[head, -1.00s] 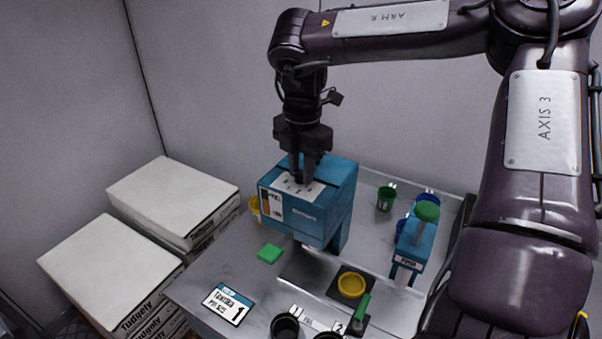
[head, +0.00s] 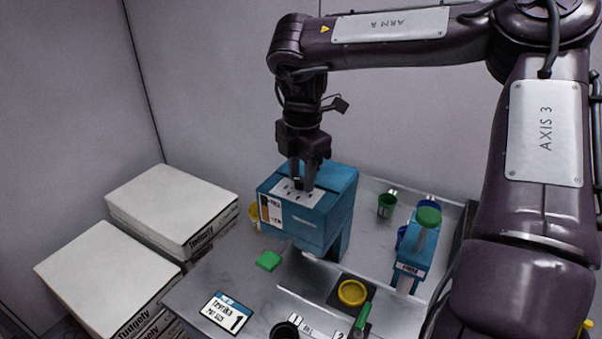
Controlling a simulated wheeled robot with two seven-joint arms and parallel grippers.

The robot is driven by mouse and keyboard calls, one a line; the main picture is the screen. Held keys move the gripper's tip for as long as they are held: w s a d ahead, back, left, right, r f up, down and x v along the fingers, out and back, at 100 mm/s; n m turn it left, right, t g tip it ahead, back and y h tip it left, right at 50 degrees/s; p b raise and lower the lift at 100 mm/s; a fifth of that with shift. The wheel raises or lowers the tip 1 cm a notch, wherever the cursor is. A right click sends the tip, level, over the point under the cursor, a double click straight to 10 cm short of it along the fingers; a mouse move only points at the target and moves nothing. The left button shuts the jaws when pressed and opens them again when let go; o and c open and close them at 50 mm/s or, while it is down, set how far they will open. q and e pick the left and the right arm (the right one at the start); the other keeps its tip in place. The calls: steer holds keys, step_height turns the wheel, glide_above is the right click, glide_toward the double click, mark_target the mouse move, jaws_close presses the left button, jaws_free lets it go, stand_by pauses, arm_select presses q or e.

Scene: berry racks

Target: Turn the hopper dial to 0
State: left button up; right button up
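The blue hopper (head: 318,226) stands on the grey table, with a white dial plate (head: 285,197) on its top. My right gripper (head: 301,185) points straight down over the plate, its fingertips at the dial. The dial knob is mostly hidden between and behind the fingers, so its setting cannot be read. A small dark piece shows between the fingers, which look close around it; I cannot tell whether they grip it. My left gripper is not in view.
A green block (head: 269,261), a yellow ring-shaped cup (head: 352,293) and a label card (head: 227,313) lie on the table. A blue dispenser (head: 415,250) with a green top and a green cup (head: 386,205) stand right. White boxes (head: 172,206) are stacked left.

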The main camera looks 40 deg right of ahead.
mark_target(302, 179)
steer(key=shift+s+r+b, duration=0.1)
steer(key=shift+r+b, duration=0.3)
steer(key=shift+r, duration=3.5)
